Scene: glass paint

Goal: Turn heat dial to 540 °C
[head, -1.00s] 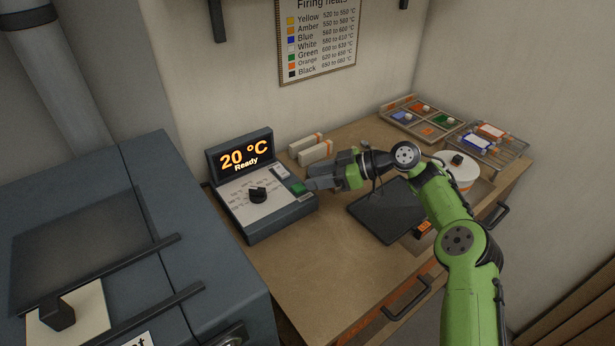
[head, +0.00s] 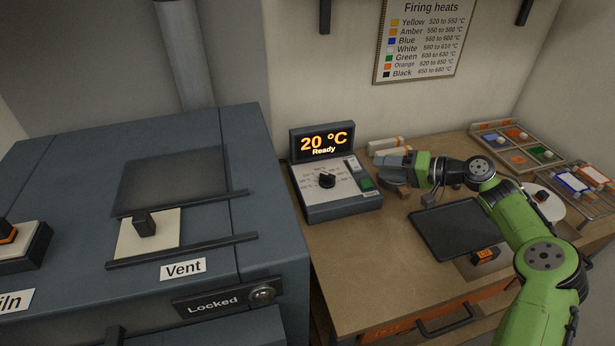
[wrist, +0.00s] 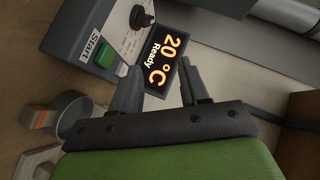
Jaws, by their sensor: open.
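The heat dial (head: 326,180) is a black knob on the pale sloped face of the control box (head: 345,209). The display (head: 323,144) above it reads "20 °C Ready". In the wrist view, the dial (wrist: 143,17) is at the top and the display (wrist: 163,63) is beyond the fingers. My gripper (head: 393,167) is right of the box in the head view, apart from the dial. Its fingers (wrist: 158,86) are spread and empty. The dial's scale marks are too small to read surely.
A green start button (head: 366,183) is on the box's right side. The kiln with vent slider (head: 144,224) and "Locked" plate (head: 217,301) stands left. A dark tray (head: 462,230) lies right on the bench. A firing heats chart (head: 428,40) hangs behind.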

